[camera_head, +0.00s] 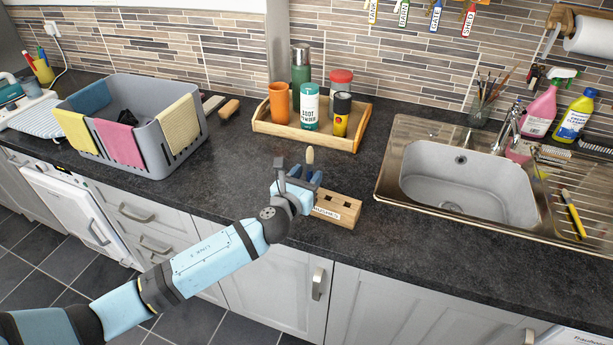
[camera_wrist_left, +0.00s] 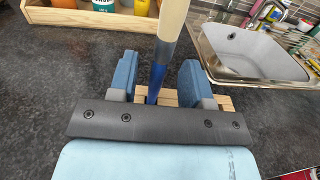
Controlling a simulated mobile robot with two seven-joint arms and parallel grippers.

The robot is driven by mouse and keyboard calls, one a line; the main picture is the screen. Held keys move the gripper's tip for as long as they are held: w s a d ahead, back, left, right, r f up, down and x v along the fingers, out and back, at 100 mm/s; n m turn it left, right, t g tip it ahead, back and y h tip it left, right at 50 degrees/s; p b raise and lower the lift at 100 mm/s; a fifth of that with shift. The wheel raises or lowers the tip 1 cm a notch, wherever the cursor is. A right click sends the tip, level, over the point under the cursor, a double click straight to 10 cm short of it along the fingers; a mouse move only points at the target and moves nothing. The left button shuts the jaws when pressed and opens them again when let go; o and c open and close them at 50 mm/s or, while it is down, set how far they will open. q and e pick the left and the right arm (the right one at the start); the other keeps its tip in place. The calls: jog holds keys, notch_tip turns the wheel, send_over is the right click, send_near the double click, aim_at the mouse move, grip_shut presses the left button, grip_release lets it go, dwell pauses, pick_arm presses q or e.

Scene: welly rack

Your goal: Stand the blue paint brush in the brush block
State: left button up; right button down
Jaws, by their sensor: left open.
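The wooden brush block (camera_head: 338,208) stands on the dark worktop near its front edge, with square holes in its top. The blue paint brush (camera_head: 310,156) is upright over the block's left part, pale bristles up. In the left wrist view its blue handle (camera_wrist_left: 156,82) runs down between my fingers towards the block (camera_wrist_left: 226,103). My left gripper (camera_head: 297,178) is open, with one finger either side of the handle and gaps showing. The handle's lower end is hidden, so I cannot see how deep it sits. My right gripper is not in view.
A wooden tray (camera_head: 262,127) with bottles and tins stands behind the block. A grey basket (camera_head: 180,158) with cloths is at left. The steel sink (camera_head: 385,182) is at right, with a yellow-handled brush (camera_head: 574,216) on its drainer. Worktop between is mostly clear.

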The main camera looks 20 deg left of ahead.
pick_arm(q)
jog(key=s+a+b, duration=0.1)
jog(key=s, duration=1.2)
jog(key=shift+s+a, duration=0.35)
jog(key=shift+a, duration=0.05)
